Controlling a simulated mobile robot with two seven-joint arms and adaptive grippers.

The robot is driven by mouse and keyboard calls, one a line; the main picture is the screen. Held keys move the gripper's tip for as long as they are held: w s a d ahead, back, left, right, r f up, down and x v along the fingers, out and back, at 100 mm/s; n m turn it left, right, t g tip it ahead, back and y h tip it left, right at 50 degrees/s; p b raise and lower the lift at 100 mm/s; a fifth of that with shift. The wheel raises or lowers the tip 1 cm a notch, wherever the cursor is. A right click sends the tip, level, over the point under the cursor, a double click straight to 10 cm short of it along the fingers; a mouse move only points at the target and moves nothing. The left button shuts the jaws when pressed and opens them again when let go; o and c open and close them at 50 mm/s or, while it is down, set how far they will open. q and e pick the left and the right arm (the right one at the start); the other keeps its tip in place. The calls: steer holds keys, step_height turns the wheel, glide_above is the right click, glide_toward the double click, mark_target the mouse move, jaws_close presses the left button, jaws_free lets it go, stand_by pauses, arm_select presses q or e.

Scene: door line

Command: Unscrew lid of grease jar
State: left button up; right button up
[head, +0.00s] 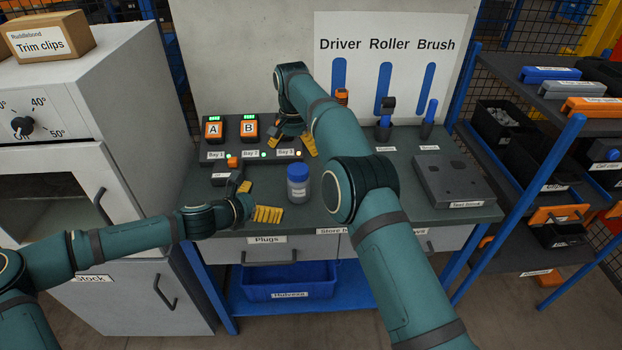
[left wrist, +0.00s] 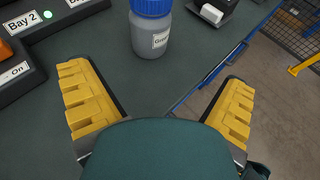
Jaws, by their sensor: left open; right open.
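The grease jar (head: 299,190) stands upright on the dark bench top, a grey body with a blue lid (head: 298,171) on it.
Orange battery packs A (head: 213,130) and B (head: 249,129) stand at the back left above the bay strip. A small black box with an orange top (head: 232,162) is left of the jar. A dark case (head: 453,180) lies at the right. Driver and brush holders (head: 426,130) stand at the back.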

mark_target(298, 181)
steer(key=shift+w+d, duration=0.4)
steer(key=shift+s+a+r, duration=0.1)
arm_select(q)
steer(key=shift+n, duration=0.5)
steer(key=x, duration=0.4)
steer(key=w+r+x, duration=0.1)
steer(key=x, duration=0.9)
steer(key=shift+w+a+r, duration=0.3)
steer(key=shift+a+r, duration=0.05)
steer(key=shift+a, duration=0.05)
